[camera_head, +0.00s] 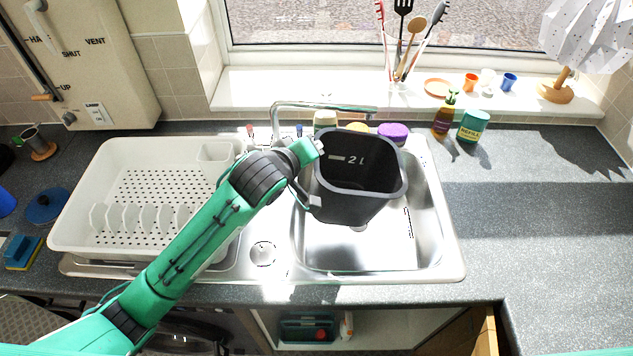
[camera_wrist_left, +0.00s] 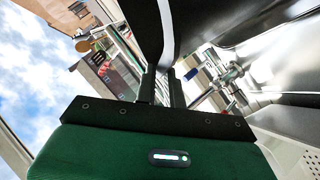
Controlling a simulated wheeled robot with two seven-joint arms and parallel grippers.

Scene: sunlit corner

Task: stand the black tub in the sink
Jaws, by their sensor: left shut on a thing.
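The black tub (camera_head: 358,195), open at the top and marked "2 L" inside, is over the right-hand bowl of the steel sink (camera_head: 430,262). It looks roughly upright with a slight tilt. My left gripper (camera_head: 313,172) is shut on the tub's left side near the rim. In the left wrist view the gripper's fingers (camera_wrist_left: 163,88) close on a dark wall of the tub (camera_wrist_left: 145,28). The tub hides part of the bowl, and I cannot tell whether its base touches the floor of the sink. My right gripper is not in view.
A tap (camera_head: 325,107) arches behind the tub, with small bottles and a purple-lidded pot (camera_head: 393,132) near the back rim. A white dish rack (camera_head: 85,225) stands left. A brown bottle (camera_head: 443,121) and teal refill tub (camera_head: 474,127) stand right. The right worktop is largely clear.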

